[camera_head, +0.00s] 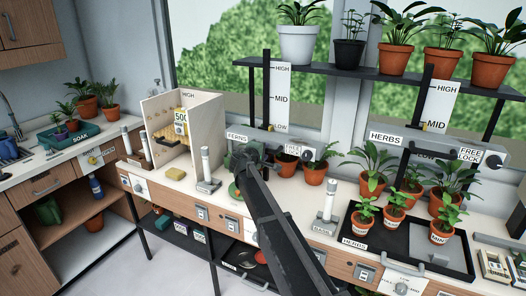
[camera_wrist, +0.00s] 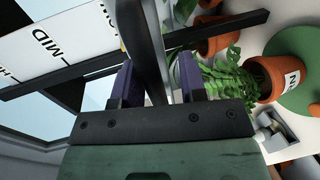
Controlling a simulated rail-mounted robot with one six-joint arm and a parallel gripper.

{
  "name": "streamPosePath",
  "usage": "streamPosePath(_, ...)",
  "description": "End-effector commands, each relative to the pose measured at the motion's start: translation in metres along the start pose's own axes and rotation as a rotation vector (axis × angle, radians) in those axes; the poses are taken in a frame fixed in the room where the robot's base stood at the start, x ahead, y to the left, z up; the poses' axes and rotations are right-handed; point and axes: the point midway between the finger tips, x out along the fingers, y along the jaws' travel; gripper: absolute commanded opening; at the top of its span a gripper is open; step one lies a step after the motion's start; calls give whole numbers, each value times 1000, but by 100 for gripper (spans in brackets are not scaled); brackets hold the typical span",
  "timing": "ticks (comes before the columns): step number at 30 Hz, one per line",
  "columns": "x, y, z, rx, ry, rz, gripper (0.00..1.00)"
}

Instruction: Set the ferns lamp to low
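The ferns lamp stand has a black upright post (camera_head: 266,85) and a white HIGH–MID–LOW scale (camera_head: 282,97). A small yellow mark shows near LOW (camera_head: 270,127). The FERNS label (camera_head: 237,137) is at its left foot. My gripper (camera_head: 245,152) is in front of the stand's lower part, its fingers mostly hidden by my arm. In the wrist view the scale (camera_wrist: 45,42) lies at upper left. A dark bar (camera_wrist: 152,50) runs between my two fingers (camera_wrist: 155,85), which stand apart with a light gap showing beside the bar. I see no firm grip on it.
A white-capped cylinder (camera_head: 206,165) is left of my gripper, small potted plants (camera_head: 314,172) right. The HERBS stand (camera_head: 438,105) has a similar scale. A plant shelf (camera_head: 350,70) runs above.

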Motion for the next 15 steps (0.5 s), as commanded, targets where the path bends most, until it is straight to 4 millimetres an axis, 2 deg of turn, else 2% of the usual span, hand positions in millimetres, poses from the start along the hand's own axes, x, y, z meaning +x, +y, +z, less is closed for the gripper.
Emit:
streamPosePath(10,-3,2,-1,-2,2,3,43)
streamPosePath(13,-19,3,0,-2,3,3,43)
streamPosePath(15,-36,3,0,-2,5,3,43)
